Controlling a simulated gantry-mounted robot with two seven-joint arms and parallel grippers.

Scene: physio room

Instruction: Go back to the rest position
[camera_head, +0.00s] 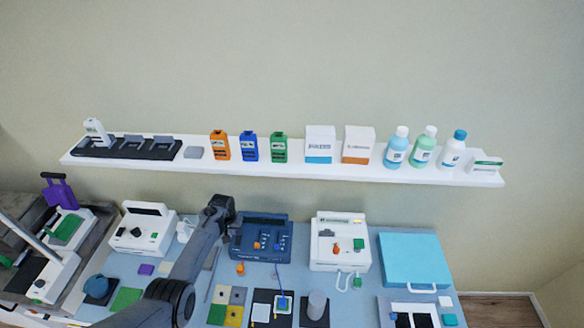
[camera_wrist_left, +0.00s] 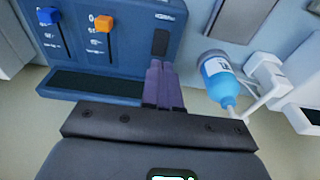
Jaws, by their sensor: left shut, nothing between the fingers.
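My left arm reaches up from the bottom of the head view, and its left gripper (camera_head: 222,204) is over the back of the table, at the left side of a dark blue device (camera_head: 262,238). In the left wrist view the two purple fingers of the left gripper (camera_wrist_left: 164,84) are together with nothing between them. They overlap the edge of the blue device (camera_wrist_left: 110,40), which has a blue slider knob and an orange one. I cannot tell from the picture whether they touch it. My right gripper is in neither view.
A white shelf (camera_head: 290,172) above the table carries bottles, boxes and small coloured units. White devices (camera_head: 142,230) (camera_head: 338,244) flank the blue one. A light blue case (camera_head: 412,262) lies at right.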

